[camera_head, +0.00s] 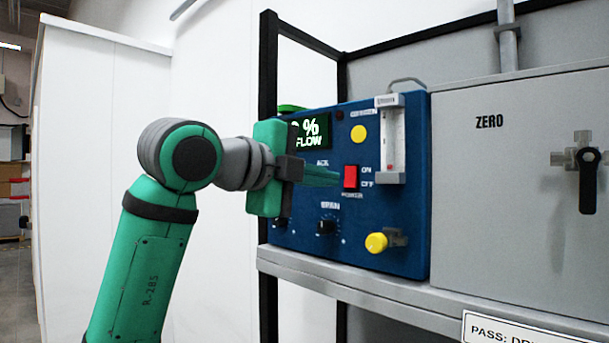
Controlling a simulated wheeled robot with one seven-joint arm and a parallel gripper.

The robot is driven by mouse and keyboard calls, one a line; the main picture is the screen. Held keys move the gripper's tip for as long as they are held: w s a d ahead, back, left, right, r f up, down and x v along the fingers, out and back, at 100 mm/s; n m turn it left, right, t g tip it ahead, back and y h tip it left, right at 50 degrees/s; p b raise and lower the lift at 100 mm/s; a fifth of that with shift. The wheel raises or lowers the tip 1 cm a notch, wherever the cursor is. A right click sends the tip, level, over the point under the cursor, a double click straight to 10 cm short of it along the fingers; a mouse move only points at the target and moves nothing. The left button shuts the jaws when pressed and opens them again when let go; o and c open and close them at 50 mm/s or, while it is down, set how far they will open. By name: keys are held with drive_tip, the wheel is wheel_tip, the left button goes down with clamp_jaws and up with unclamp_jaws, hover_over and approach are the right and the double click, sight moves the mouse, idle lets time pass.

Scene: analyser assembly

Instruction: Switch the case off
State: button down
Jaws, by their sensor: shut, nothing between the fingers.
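The case is a blue panel box (400,235) on a grey shelf. Its red rocker switch (351,177) sits right of the middle, with ON marked beside its top and OFF beside its bottom. Which way the rocker is tipped is too small to tell. A green lit display (310,129) reads "% FLOW", partly hidden by my gripper. My gripper (338,178) is shut and empty, its fingers pointing right at the panel with the tips just left of the red switch. I cannot tell whether the tips touch it.
A yellow knob (377,242), a black dial (327,226), a yellow button (358,133) and a clear flow tube (391,140) surround the switch. A grey cabinet marked ZERO (520,190) with a black handle (587,178) stands right. A black frame post (267,70) rises at left.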

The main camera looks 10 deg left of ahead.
sight(349, 182)
drive_tip(key=shift+x, duration=2.15)
drive_tip(key=shift+w, duration=0.1)
drive_tip(key=shift+w+d+f+t+h, duration=0.2)
drive_tip(key=shift+d+f+t+h, duration=0.1)
drive_tip(key=shift+t, duration=0.1)
drive_tip(key=shift+w+t+h, duration=0.1)
drive_tip(key=shift+t+h, duration=0.2)
drive_tip(key=shift+t, duration=0.1)
drive_tip(key=shift+s+a+f, duration=0.1)
drive_tip(key=shift+s+a, duration=0.1)
drive_tip(key=shift+a, duration=0.05)
drive_tip(key=v, duration=1.4)
